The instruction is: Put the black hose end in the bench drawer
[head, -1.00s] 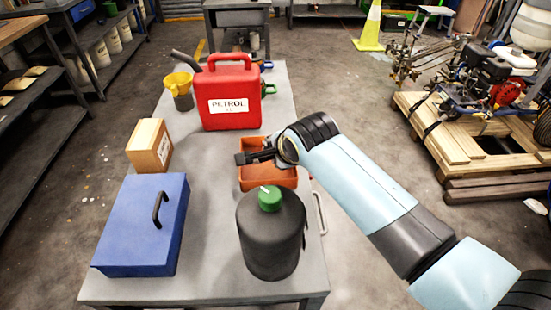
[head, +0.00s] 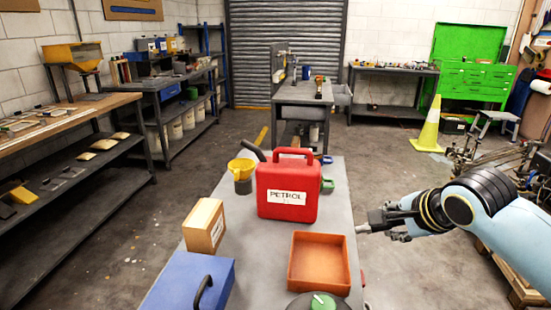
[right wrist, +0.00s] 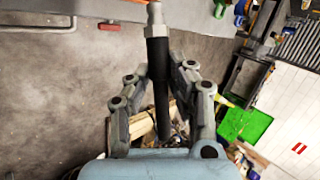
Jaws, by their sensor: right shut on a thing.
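My right gripper (head: 388,226) is shut on the black hose end (right wrist: 157,62), a slim dark cylinder with a pale metal tip. In the right wrist view the hose end stands between the two fingers (right wrist: 164,80), tip pointing away. In the head view the gripper is just right of the grey bench (head: 262,246), with the metal tip toward the bench edge. Part of a pale handle (head: 363,277) shows on the bench's right side; the drawer itself cannot be made out. My left gripper is not in view.
On the bench are an empty-looking orange tray (head: 319,284), a red petrol can (head: 287,205), a cardboard box (head: 204,226), a blue case (head: 185,283) and a yellow funnel (head: 242,167). A wooden pallet (head: 522,290) stands at the right. Floor between is open.

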